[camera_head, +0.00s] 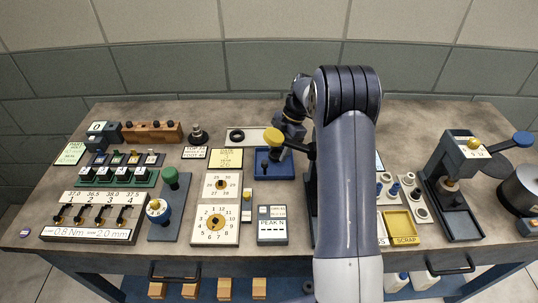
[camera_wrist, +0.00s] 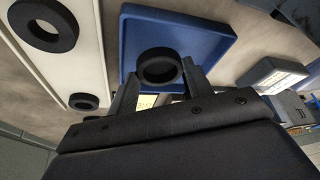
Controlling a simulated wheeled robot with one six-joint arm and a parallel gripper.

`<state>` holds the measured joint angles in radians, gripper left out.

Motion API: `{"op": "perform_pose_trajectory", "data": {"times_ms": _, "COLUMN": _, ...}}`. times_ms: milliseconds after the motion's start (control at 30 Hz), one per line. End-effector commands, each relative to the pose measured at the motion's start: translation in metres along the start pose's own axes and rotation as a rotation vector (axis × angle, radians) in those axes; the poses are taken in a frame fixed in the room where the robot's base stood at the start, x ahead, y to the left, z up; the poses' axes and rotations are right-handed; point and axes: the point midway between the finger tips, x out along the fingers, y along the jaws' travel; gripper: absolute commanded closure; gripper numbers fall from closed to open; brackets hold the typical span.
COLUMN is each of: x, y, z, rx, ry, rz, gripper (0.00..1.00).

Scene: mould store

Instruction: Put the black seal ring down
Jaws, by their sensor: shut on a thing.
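My gripper (camera_wrist: 160,82) is shut on the black seal ring (camera_wrist: 160,66), which sits between its two fingertips in the wrist view. The ring is held in front of a shallow blue tray (camera_wrist: 205,30); I cannot tell its height above it. A pale strip (camera_wrist: 85,50) beside the tray carries two other black rings, a larger one (camera_wrist: 47,40) and a smaller one (camera_wrist: 83,101).
A label card (camera_head: 226,158) lies left of the tray. A grey box marked PEAK N (camera_head: 272,232) stands in front. A yellow scrap tray (camera_head: 400,226) is at the right.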

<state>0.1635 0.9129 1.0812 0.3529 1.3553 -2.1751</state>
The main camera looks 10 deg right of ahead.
Motion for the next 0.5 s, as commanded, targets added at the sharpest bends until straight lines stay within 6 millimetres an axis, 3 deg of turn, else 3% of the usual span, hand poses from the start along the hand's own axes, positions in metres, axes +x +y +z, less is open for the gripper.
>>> {"op": "perform_pose_trajectory", "data": {"times_ms": 133, "x": 0.007, "y": 0.000, "z": -0.001, "rx": -0.001, "ry": 0.000, "rz": 0.000, "gripper": 0.77}}
{"op": "perform_pose_trajectory", "data": {"times_ms": 367, "x": 0.020, "y": 0.000, "z": -0.037, "rx": -0.002, "ry": -0.001, "rz": -0.001, "gripper": 0.77}}
{"op": "perform_pose_trajectory", "data": {"times_ms": 500, "x": 0.031, "y": 0.000, "z": -0.030, "rx": 0.002, "ry": -0.001, "rz": 0.000, "gripper": 0.77}}
